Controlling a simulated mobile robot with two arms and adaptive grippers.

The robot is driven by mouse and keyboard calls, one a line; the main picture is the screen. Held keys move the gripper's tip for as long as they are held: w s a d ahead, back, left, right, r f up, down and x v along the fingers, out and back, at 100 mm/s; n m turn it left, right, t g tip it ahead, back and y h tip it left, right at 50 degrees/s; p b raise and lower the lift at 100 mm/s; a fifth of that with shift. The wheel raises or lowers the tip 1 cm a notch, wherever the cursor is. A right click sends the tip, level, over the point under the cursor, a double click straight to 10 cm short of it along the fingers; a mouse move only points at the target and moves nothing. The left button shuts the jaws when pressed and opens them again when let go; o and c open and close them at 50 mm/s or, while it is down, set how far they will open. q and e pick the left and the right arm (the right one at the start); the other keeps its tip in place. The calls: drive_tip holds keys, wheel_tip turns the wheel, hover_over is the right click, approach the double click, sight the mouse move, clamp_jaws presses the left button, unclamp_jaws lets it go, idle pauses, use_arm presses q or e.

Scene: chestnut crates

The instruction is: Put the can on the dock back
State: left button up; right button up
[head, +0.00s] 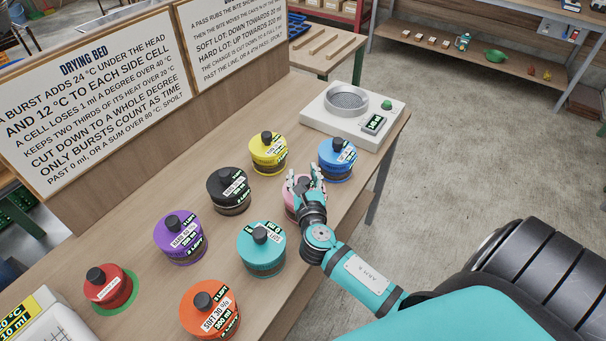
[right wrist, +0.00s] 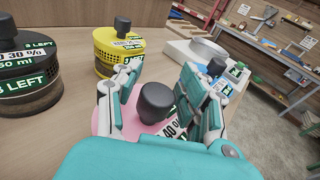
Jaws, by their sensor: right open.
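A pink can (head: 291,205) with a black knob stands on the wooden bench, partly hidden by my right gripper. My right gripper (head: 318,172) is open over it. In the right wrist view, the fingers of this gripper (right wrist: 160,95) stand on either side of the black knob of the pink can (right wrist: 103,122), with gaps visible. A white unit (head: 318,112) with a round grey mesh seat, a green button and a small display stands at the bench's far right end. Its seat holds no can. I cannot tell which thing is the dock. My left gripper is not in view.
Close around are blue (head: 336,158), yellow (head: 268,158), black (head: 228,194) and teal (head: 260,257) cans. Purple (head: 180,241), orange (head: 208,313) and red (head: 107,291) cans stand farther left, the red one on a green disc. Sign boards (head: 80,95) line the back.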

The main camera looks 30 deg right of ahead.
drive_tip(key=b+v, duration=0.1)
drive_tip(key=v, duration=1)
drive_tip(key=shift+s, duration=0.15)
